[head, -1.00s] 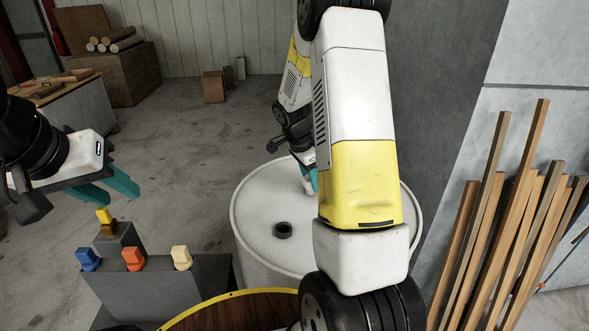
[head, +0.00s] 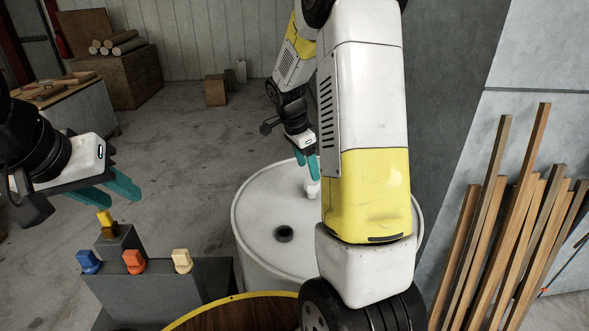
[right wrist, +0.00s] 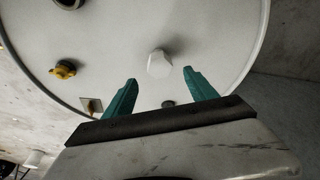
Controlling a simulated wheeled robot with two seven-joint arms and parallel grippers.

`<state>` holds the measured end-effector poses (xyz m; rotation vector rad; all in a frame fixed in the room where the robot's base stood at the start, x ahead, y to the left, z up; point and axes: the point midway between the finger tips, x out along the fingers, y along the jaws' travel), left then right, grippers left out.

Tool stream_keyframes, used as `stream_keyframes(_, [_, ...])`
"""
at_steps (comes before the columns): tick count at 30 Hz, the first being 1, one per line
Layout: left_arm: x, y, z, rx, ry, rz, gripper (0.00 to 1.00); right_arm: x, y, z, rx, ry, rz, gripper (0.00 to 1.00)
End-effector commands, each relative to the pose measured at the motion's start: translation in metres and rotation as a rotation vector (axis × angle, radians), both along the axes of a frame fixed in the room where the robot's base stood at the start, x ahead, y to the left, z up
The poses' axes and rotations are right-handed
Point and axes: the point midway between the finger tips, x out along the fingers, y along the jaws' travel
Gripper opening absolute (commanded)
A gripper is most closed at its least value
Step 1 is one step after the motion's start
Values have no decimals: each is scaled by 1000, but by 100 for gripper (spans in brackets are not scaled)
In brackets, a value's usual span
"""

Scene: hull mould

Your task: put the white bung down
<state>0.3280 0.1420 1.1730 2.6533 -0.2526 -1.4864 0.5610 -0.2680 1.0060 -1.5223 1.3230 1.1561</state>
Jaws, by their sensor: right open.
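The white bung (head: 313,190) stands on the white drum's top (head: 262,215), partly hidden by my right arm in the head view. In the right wrist view the bung (right wrist: 160,63) shows a pale, many-sided head, beyond and between the fingertips. My right gripper (head: 307,166) is just above it, with teal fingers pointing down. In the right wrist view its fingers (right wrist: 160,78) are spread with nothing between them, clear of the bung. My left gripper (head: 112,192) is at the left, its two teal fingers apart and empty, away from the drum.
A black ring (head: 284,233) is on the drum top. A yellow fitting (right wrist: 63,70) shows in the right wrist view. Blue (head: 88,261), orange (head: 133,262), cream (head: 182,261) and yellow (head: 105,223) pieces stand on a grey stepped block (head: 160,290). Timber (head: 510,230) leans at right.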

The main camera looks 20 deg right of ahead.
Motion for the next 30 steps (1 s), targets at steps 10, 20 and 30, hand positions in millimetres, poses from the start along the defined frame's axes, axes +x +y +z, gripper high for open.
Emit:
stream_keyframes(10, [0,0,0,0,0,0,36,-2,13,48,1,-2,3,66])
stream_keyframes(20, [0,0,0,0,0,0,36,-66,47,112,117,-67,410,66])
stream_keyframes(30, [0,0,0,0,0,0,36,-181,102,164,80,-261,1144,66])
